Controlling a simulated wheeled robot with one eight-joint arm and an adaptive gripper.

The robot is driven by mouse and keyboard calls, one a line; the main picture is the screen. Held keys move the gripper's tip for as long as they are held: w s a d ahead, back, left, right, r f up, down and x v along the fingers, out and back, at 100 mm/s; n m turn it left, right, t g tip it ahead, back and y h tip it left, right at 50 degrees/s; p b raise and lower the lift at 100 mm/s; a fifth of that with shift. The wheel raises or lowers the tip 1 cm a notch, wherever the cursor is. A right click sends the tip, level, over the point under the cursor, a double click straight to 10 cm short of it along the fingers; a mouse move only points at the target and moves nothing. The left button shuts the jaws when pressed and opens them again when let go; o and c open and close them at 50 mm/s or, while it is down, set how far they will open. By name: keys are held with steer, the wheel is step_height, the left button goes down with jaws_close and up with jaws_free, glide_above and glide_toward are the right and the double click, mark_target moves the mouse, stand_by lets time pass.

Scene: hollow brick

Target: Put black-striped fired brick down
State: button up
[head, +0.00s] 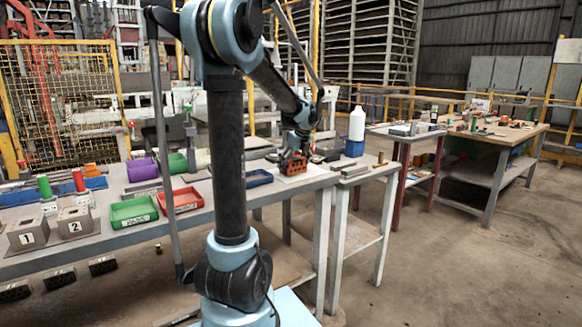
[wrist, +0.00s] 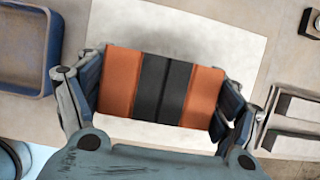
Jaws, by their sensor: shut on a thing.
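The black-striped fired brick (wrist: 203,92) is orange with two black bands across its middle. In the wrist view it sits between the two fingers of my gripper (wrist: 158,95), which is shut on its ends. Under it lies a pale flat sheet (wrist: 235,48); I cannot tell whether the brick touches it. In the head view the orange brick (head: 291,166) shows at the end of my arm, over the pale sheet (head: 312,175) near the right end of the long table. My gripper (head: 294,160) partly covers it there.
A blue tray (wrist: 22,50) lies left of the sheet. Grey metal bars (wrist: 292,108) lie at its right. In the head view, a white bottle (head: 356,124) stands behind right. Green (head: 133,211) and red (head: 181,201) bins stand farther left, beside blocks marked 1 (head: 28,238) and 2 (head: 75,227).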

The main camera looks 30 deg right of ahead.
steer(key=o, duration=1.2)
steer(key=v, duration=1.2)
steer(key=shift+s, duration=0.1)
